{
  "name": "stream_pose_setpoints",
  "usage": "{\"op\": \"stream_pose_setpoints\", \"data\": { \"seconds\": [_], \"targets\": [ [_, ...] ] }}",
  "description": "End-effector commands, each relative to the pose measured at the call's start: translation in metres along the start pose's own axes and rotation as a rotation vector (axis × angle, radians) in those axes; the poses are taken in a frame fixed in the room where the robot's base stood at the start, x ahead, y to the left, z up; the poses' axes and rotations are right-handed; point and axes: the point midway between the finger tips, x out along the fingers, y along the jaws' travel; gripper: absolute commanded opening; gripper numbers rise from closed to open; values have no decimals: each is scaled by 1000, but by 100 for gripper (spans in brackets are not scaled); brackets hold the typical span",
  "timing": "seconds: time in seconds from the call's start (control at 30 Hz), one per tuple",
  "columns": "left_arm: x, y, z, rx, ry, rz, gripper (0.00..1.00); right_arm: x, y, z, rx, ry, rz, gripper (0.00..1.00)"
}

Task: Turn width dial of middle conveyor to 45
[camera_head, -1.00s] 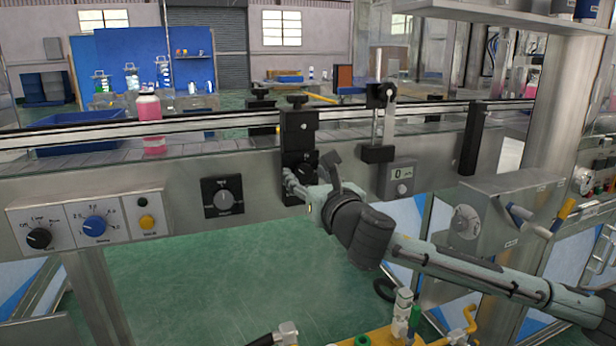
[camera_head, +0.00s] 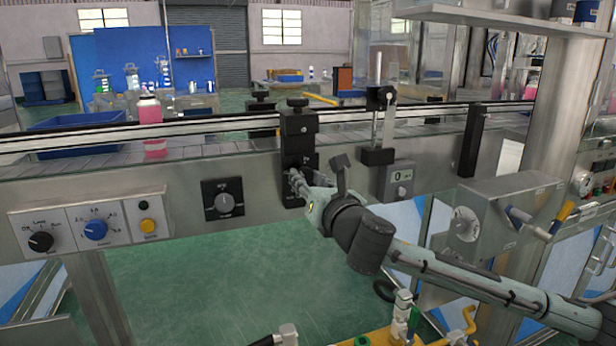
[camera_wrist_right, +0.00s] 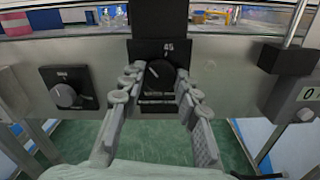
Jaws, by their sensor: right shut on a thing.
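The width dial (camera_wrist_right: 158,76) is a dark round knob on a black plate on the conveyor's grey front panel. In the right wrist view, "45" shows on the plate above it, and the knob's light mark points up and left. My right gripper (camera_wrist_right: 160,72) is shut on the knob, one finger on each side. In the head view, my right gripper (camera_head: 298,181) reaches from the right to the foot of the black block (camera_head: 298,130) and hides the knob. My left gripper is not in view.
Another black dial (camera_head: 223,199) is left of my gripper, beside a control panel (camera_head: 120,221) with several controls. A grey display box (camera_head: 399,179) is close on the right. A pink bottle (camera_head: 150,110) stands on the conveyor (camera_head: 205,152). Green floor (camera_head: 220,275) shows below.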

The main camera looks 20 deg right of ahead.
Motion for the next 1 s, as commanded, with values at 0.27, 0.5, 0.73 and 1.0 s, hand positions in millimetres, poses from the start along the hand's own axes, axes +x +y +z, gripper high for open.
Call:
{"op": "stream_pose_setpoints", "data": {
  "seconds": [0.27,0.5,0.73,1.0],
  "targets": [
    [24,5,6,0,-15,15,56,0,0,0,260,5,-1,3],
    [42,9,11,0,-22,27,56,0,0,0,488,3,-2,3],
    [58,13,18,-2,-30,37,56,0,0,-1,697,3,-2,3],
    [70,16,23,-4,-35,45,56,0,-1,-1,886,2,-2,3]
  ]
}}
